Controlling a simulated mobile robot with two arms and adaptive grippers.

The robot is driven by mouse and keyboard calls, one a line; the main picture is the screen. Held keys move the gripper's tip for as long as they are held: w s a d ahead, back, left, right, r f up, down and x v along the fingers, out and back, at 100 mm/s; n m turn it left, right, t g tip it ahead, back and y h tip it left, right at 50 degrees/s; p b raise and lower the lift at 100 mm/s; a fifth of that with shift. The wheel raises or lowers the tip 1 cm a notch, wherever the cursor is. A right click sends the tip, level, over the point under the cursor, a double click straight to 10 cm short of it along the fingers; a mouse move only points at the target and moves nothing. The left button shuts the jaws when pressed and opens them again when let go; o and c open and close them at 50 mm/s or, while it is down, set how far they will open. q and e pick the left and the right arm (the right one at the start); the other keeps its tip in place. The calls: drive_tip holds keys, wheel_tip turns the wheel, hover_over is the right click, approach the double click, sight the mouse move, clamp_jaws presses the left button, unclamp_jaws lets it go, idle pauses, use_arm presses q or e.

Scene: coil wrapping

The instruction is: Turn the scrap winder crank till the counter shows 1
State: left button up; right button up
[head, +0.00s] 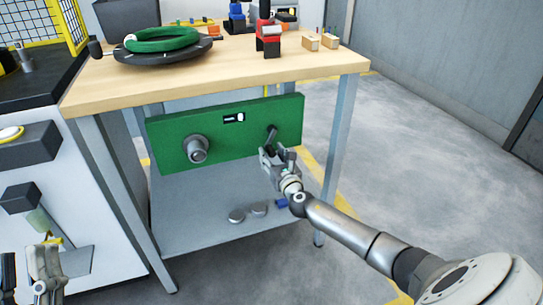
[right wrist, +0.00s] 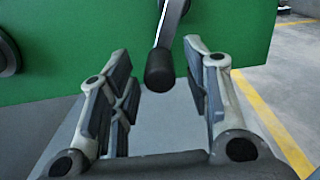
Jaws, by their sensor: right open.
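The scrap winder is a green panel (head: 225,140) under the front of the wooden workbench. It has a grey round spool hub (head: 196,149) on its left and a small counter (head: 234,118) near the top middle, whose reading is too small to make out. The crank (head: 271,132) is on its right side, hanging down with a dark knob (right wrist: 160,70). My right gripper (head: 276,155) is open at the crank. In the right wrist view, the knob is between the two spread fingers, touching neither. My left gripper (head: 28,268) is open and empty at the lower left, partly cut off.
The benchtop (head: 230,72) holds a green coil (head: 162,39) on a dark turntable (head: 150,52), a red tool (head: 268,38) and small wooden blocks (head: 320,40). A grey lower shelf (head: 190,215) carries small round pieces. A white cabinet stands at left. The floor at right is clear.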

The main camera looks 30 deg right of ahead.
use_arm(q)
drive_tip(key=shift+s+r+t, duration=0.5)
drive_tip(key=shift+s+r, duration=0.05)
drive_tip(key=shift+r, duration=0.1)
use_arm(e)
drive_tip(key=shift+w+d, duration=0.1)
drive_tip(key=shift+w, duration=0.4)
clamp_jaws()
